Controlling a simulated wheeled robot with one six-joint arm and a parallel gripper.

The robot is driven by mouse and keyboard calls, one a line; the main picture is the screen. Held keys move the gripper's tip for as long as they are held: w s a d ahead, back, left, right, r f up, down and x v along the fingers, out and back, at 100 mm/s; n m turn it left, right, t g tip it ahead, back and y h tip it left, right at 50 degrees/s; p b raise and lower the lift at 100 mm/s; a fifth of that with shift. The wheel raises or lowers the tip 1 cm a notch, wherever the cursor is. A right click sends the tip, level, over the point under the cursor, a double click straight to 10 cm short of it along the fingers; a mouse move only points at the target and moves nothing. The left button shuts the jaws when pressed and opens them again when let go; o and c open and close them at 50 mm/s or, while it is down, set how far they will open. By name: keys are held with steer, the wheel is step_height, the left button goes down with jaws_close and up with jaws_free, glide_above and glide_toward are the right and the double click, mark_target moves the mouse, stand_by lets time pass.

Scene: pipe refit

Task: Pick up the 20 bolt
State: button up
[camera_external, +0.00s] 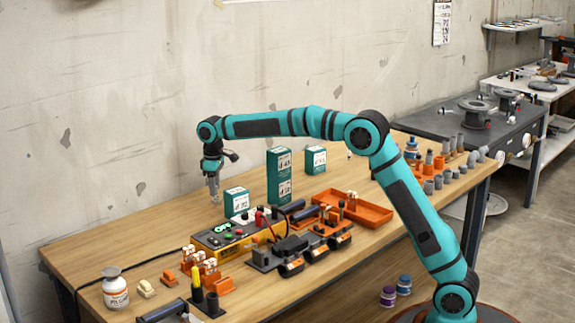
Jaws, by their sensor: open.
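My gripper (214,197) points down at the left-back part of the wooden table, just left of a small green and white box (237,203). Its jaws are small in this view; they are open and nothing shows between them. I cannot pick out a bolt marked 20. A tall green box (279,176) and another small green box (315,160) stand behind and to the right; their printed labels are too small to read surely.
A yellow control box (232,236) with cables, dark clamps (290,266) and an orange tray (352,208) fill the table's middle. Several grey and orange fittings (438,163) stand at the right end. A white bottle (115,290) stands front left. The left-back tabletop is clear.

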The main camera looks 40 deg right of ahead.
step_height(320, 180, down, 3)
steer(key=shift+r, duration=0.15)
jaws_close()
